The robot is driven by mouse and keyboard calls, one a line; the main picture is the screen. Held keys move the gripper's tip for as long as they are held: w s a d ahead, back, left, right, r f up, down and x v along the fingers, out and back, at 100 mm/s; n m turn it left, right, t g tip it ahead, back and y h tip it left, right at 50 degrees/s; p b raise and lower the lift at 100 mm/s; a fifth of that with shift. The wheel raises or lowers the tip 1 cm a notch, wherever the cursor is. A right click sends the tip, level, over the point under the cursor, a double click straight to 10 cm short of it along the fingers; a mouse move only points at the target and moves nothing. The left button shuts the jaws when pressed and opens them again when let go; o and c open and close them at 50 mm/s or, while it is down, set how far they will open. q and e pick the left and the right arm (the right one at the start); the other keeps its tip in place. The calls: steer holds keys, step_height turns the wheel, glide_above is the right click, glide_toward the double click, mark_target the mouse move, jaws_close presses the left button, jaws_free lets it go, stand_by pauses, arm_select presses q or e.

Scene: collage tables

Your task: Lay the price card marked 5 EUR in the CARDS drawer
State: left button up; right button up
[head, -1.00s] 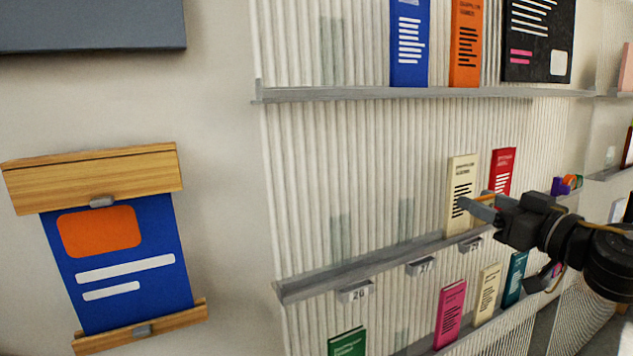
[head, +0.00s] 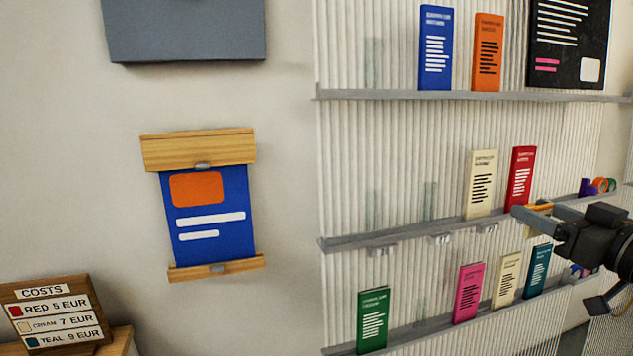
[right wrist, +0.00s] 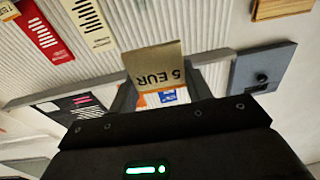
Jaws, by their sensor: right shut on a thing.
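The price card (right wrist: 155,66) reads 5 EUR, upside down in the right wrist view. It is a tan card held between the fingers of my right gripper (right wrist: 158,95). In the head view my right gripper (head: 535,210) is at the right, in front of the shelf wall near the red booklet; the card is hard to make out there. My left gripper is not in view. I see no drawer marked CARDS in these frames.
A shelf wall with ledges (head: 400,236) holds several upright booklets, including a red one (head: 521,180). A blue poster (head: 210,232) hangs on the left wall below a grey panel (head: 185,30). A COSTS board (head: 52,312) stands at lower left.

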steer(key=shift+w+a, duration=0.15)
steer(key=shift+a, duration=0.15)
steer(key=w+a+f+n+g+y, duration=0.1)
steer(key=a+f+y, duration=0.1)
steer(key=a+f, duration=0.35)
steer(key=a+f+n+g+y, duration=0.1)
steer(key=a+f+y, duration=0.15)
steer(key=f, duration=0.65)
steer(key=s+a+f+h+b, duration=0.1)
steer(key=s+a+f, duration=0.15)
steer(key=f, duration=0.65)
steer(key=s+a+f+h+b, duration=0.15)
steer(key=s+f, duration=0.25)
steer(key=f, duration=0.4)
steer(key=w+r+m+t+h, duration=0.1)
steer(key=m+h, duration=0.1)
steer(key=w+m+t+h, duration=0.1)
steer(key=m+h, duration=0.1)
steer(key=h, duration=0.1)
steer(key=w+r+m+h+p, duration=0.1)
steer(key=h, duration=0.2)
steer(key=shift+w+a+r+m+t, duration=0.1)
steer(key=shift+w+r+m+t, duration=0.1)
steer(key=shift+r+m+t, duration=0.15)
steer(key=shift+a, duration=0.1)
